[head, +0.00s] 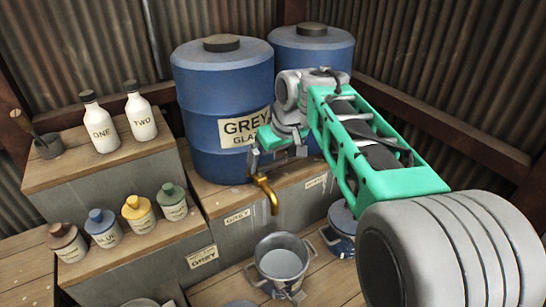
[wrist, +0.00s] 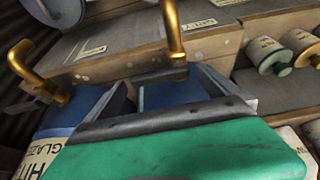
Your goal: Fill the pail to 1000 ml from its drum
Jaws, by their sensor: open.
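The blue drum (head: 205,100) labelled GREY GLAZE stands on a wooden ledge. Its brass tap (head: 265,190) points down at the front and also shows in the wrist view (wrist: 173,30). A metal pail (head: 262,268) with side handles stands below the tap. Its inside looks pale grey; I cannot read a level or tell liquid from bare bottom. My gripper (head: 277,156) is open at the drum's lower front, close to the tap's base. In the wrist view its fingers (wrist: 172,84) spread either side of a dark part at the tap's base; contact cannot be told.
A second blue drum (head: 325,45) stands behind right; another brass tap (wrist: 28,65) shows in the wrist view. Small colored-lid jars (head: 103,230) and bottles ONE and TWO (head: 99,122) stand on steps at left.

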